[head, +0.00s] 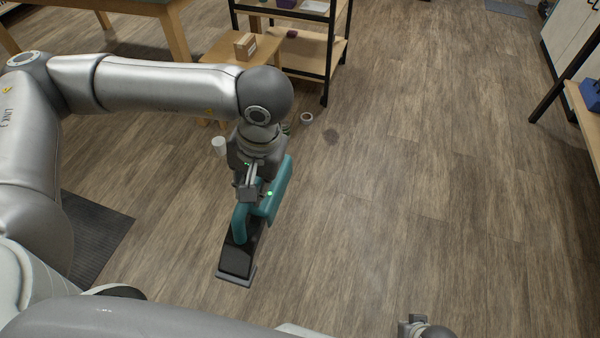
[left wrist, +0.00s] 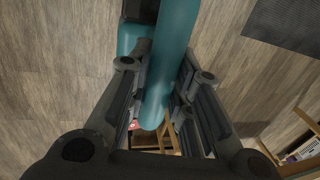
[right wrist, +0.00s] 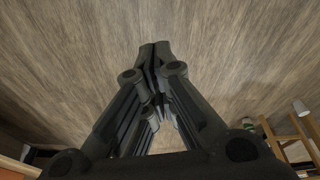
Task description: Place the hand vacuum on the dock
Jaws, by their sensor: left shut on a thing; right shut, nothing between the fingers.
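The hand vacuum (head: 275,192) has a teal body and handle and a dark front part with a grey lip that points down toward the bottom of the head view. My left gripper (head: 251,190) is shut on its teal handle and holds it out over the floor. In the left wrist view the teal handle (left wrist: 168,75) lies between the fingers (left wrist: 155,85). My right gripper is shut and empty in the right wrist view (right wrist: 154,48); only part of its arm end shows at the bottom of the head view. I cannot make out the dock in any view.
A low wooden table (head: 268,50) with a cardboard box (head: 245,46) stands beside a black-framed shelf (head: 329,60) at the back. A white cup (head: 218,145) and a small round item (head: 306,118) are near my left gripper. A dark mat (head: 98,235) lies left. The floor at right is clear.

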